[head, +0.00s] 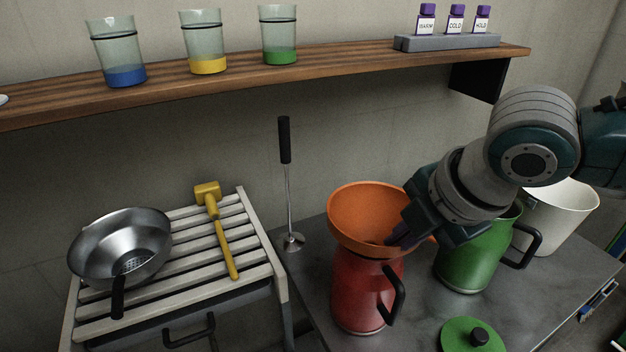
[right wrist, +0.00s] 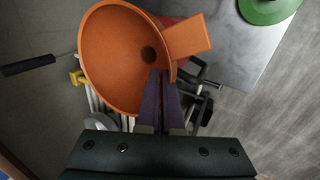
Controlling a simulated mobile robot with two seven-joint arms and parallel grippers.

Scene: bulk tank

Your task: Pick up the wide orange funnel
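The wide orange funnel (head: 362,215) is at the mouth of the red jug (head: 358,290), which has a black handle. Whether its spout touches the jug inside is hidden. My right gripper (head: 396,240) is at the funnel's right side. In the right wrist view the dark fingers (right wrist: 162,88) are close together on the funnel rim, one over the inside of the bowl (right wrist: 115,60). The funnel's flat tab (right wrist: 188,37) sticks out beside the fingers. My left gripper is in neither view.
A green jug (head: 470,262) and a white bucket (head: 560,215) stand right of the red jug. A green lid (head: 460,338) lies in front. A slatted rack (head: 165,310) holds a strainer (head: 120,240) and yellow mallet (head: 222,240). A shelf (head: 340,60) hangs above.

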